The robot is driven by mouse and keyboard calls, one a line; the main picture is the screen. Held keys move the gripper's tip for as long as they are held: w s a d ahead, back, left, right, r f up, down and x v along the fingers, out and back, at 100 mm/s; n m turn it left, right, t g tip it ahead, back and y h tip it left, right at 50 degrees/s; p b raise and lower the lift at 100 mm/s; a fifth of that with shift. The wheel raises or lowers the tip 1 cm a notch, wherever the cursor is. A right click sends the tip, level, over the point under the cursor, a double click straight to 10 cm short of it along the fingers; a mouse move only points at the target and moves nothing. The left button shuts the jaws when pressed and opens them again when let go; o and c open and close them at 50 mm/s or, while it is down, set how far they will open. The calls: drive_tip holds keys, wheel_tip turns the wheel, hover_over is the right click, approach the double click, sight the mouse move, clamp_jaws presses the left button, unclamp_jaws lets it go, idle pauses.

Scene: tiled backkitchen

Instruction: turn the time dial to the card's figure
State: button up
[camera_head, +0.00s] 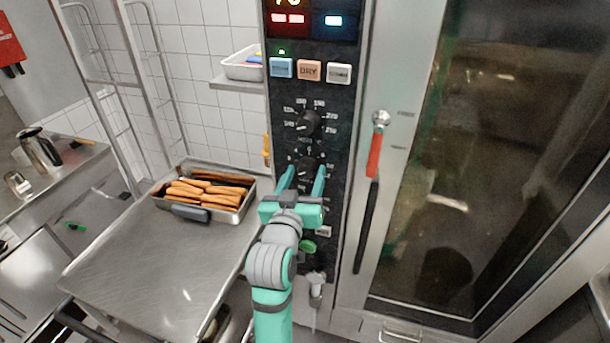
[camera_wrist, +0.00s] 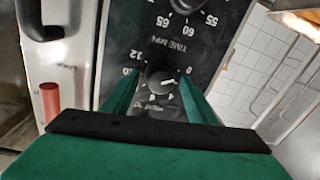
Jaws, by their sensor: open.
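The oven's black control panel (camera_head: 338,100) stands upright in the middle of the head view. Its upper dial (camera_head: 308,122) has three-digit numbers around it. Below is a black round dial (camera_head: 306,167), which I take for the time dial; in the wrist view the same dial (camera_wrist: 160,75) lies close to a "TIME MIN" label. My gripper (camera_head: 305,174) is open, with one green finger on each side of this dial. I cannot tell whether the fingers touch it. The dial's exact setting is too small to read. I make out no readable card.
A tray of long brown sausages or rolls (camera_head: 247,212) sits on a steel table (camera_head: 140,258) at left. The glass oven door (camera_head: 440,200), with its red-and-black handle (camera_head: 374,155), is right of the panel. Another dial (camera_wrist: 187,4) shows at the wrist view's top.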

drive_tip(key=shift+w, duration=0.15)
drive_tip(key=shift+c, duration=0.6)
drive_tip(key=c, duration=0.9)
drive_tip(key=shift+o, duration=0.2)
